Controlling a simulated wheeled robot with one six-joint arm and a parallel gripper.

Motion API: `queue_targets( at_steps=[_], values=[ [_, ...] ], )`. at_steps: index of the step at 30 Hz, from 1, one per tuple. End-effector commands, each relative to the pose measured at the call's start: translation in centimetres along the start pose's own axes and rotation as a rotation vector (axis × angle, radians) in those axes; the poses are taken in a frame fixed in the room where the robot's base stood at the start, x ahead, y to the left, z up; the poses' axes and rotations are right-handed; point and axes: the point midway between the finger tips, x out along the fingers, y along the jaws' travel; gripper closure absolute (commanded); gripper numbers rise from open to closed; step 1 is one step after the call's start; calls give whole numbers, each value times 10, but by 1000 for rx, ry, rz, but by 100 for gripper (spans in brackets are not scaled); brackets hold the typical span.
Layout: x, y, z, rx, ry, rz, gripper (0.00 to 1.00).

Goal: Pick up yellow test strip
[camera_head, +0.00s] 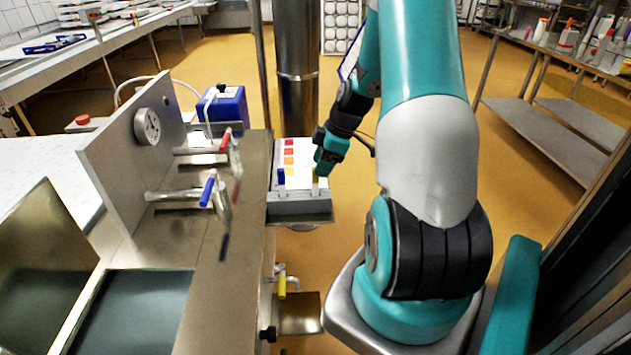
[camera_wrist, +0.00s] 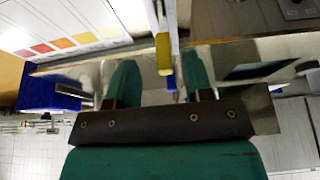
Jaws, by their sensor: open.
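The yellow test strip (camera_head: 316,183) stands in the small grey holder (camera_head: 300,207) at the edge of the steel bench in the head view, partly hidden by my gripper (camera_head: 327,160). In the wrist view the strip's yellow end (camera_wrist: 163,52) shows between the two teal fingers of my gripper (camera_wrist: 160,76), with gaps on both sides. The gripper is open and holds nothing. A strip with a blue end (camera_head: 281,177) stands upright in the same holder, to the left.
A white colour chart (camera_head: 290,150) stands behind the strips. Red-handled (camera_head: 225,141) and blue-handled (camera_head: 208,190) taps stick out of a grey panel (camera_head: 130,150) to the left. A thick steel column (camera_head: 297,70) rises behind the holder.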

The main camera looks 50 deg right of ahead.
Motion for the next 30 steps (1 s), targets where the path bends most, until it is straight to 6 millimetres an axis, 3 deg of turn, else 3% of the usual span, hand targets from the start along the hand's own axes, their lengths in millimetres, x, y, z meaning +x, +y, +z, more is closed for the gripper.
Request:
queue_targets(
  at_steps=[10,19,25,30],
  values=[
    [45,-4,-5,0,1,-3,53],
    [52,-4,-5,0,0,0,53],
    [52,-4,-5,0,0,0,97],
    [52,-4,-5,0,0,0,100]
  ],
)
